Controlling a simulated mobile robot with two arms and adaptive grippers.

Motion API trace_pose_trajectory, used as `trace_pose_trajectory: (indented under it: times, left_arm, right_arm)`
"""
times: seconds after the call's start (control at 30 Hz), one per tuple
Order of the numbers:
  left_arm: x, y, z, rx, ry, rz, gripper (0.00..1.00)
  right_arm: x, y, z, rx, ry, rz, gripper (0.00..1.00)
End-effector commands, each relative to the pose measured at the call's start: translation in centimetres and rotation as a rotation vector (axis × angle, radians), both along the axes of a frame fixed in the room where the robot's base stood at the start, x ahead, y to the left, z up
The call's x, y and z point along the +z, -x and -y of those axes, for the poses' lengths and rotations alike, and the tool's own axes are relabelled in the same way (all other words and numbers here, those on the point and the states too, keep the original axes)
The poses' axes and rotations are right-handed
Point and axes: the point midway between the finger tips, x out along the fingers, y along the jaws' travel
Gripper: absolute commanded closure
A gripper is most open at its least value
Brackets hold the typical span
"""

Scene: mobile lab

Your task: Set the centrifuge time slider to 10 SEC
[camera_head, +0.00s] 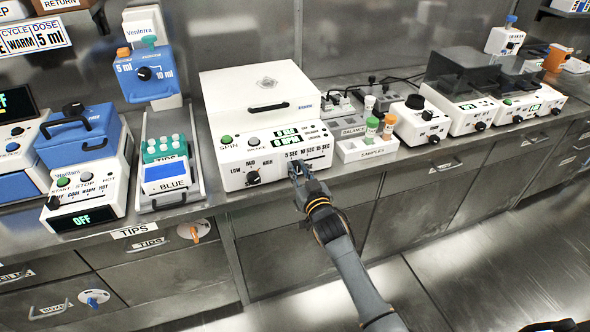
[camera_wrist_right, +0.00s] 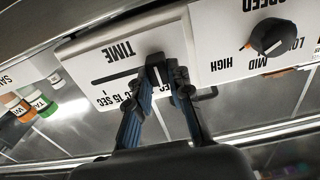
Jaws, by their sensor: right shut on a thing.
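The white centrifuge (camera_head: 262,115) stands on the bench, lid closed, its display (camera_head: 290,135) lit green. Its front panel has a time slot labelled 5, 10 and 15 SEC (camera_head: 318,159). My right gripper (camera_head: 297,170) is at the panel, near the left part of that slot. In the right wrist view the panel is upside down, and the slot (camera_wrist_right: 112,77) runs from the TIME side to the fingers. The right gripper (camera_wrist_right: 168,76) is shut on the slider handle, which the fingers mostly hide. The handle's exact mark cannot be read. My left gripper is not in view.
The speed knob (camera_wrist_right: 270,40) is close beside the right gripper. To the right of the centrifuge stands a white samples rack (camera_head: 366,152) with capped bottles. A blue-lidded device (camera_head: 82,140) stands at the left. Drawers lie below the bench edge; the floor in front is clear.

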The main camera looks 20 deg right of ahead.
Motion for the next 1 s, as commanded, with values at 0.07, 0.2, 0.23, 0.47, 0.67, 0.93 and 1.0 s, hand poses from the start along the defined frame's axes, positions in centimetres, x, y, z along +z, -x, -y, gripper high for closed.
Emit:
trace_pose_trajectory:
  times: [0.07,0.2,0.23,0.47,0.67,0.93,1.0]
  left_arm:
    - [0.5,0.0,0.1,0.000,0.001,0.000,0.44]
    - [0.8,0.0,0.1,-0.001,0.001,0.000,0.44]
    - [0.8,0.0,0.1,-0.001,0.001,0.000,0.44]
    - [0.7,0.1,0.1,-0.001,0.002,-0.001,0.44]
    - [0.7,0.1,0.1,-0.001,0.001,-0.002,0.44]
    - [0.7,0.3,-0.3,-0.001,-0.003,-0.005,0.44]
    - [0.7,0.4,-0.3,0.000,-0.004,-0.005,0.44]
  right_arm:
    - [0.1,-0.1,1.9,-0.004,0.008,-0.003,1.00]
    - [0.1,-0.1,3.7,-0.003,0.005,-0.002,1.00]
    - [0.1,-0.1,3.8,-0.003,0.004,-0.002,1.00]
    - [0.0,-0.1,3.9,-0.003,0.001,-0.002,1.00]
    - [0.0,-0.1,3.9,-0.003,0.002,-0.002,0.57]
    - [0.0,-0.1,3.9,-0.003,0.002,-0.001,0.57]
    - [0.0,0.2,3.9,-0.003,0.002,-0.001,0.57]
